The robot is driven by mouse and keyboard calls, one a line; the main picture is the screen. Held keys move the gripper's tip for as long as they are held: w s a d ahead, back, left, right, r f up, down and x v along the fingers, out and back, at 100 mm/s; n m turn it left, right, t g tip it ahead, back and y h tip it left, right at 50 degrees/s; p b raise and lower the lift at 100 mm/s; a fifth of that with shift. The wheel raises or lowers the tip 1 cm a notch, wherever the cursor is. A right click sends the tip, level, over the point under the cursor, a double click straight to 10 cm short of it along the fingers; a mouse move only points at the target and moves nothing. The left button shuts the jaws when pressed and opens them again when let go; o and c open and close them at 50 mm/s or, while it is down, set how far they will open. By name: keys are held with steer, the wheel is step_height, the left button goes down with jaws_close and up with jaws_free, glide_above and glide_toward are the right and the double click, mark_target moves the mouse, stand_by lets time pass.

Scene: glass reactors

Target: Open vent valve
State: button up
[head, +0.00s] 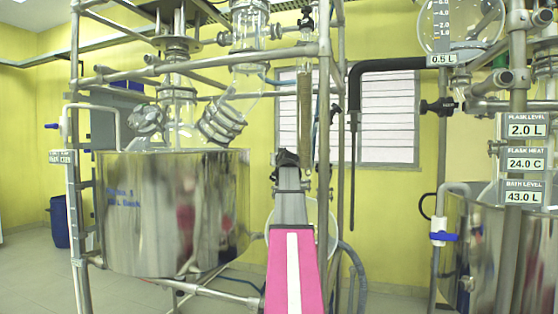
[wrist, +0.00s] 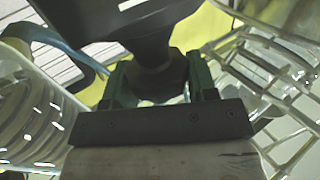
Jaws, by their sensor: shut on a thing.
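In the wrist view, the two green fingers of my gripper (wrist: 157,82) are shut on a dark, rounded knob (wrist: 160,68) with a wider dark body above it. This seems to be the vent valve's knob; no label on it shows. In the head view, my gripper (head: 287,157) is at the end of my pink and grey arm, just left of an upright metal post. The knob between the fingers cannot be made out there. Whether the valve is open or shut cannot be told.
A large steel bath (head: 170,210) stands left of my arm, with glassware above it. A metal post (head: 324,150) rises close on the right. Another steel bath (head: 480,250) with a blue-handled valve (head: 444,237) is at far right. Coiled glass (wrist: 35,110) flanks the gripper.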

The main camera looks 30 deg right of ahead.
steer(key=shift+n+t+y, duration=0.4)
steer(key=shift+n+y, duration=0.7)
steer(key=shift+y, duration=0.6)
steer(key=shift+f+n+y, duration=0.1)
steer(key=shift+n+y, duration=0.5)
steer(key=shift+y, duration=0.3)
steer(key=o, duration=0.9)
steer(key=shift+r, duration=0.6)
step_height(320, 180, up, 3)
steer(key=shift+f, duration=0.1)
steer(key=a+r, duration=0.2)
steer(key=a, duration=0.2)
steer(key=a+r, duration=0.2)
steer(key=a, duration=0.1)
steer(key=a+r, duration=0.3)
steer(key=a, duration=0.1)
steer(key=shift+a, duration=0.3)
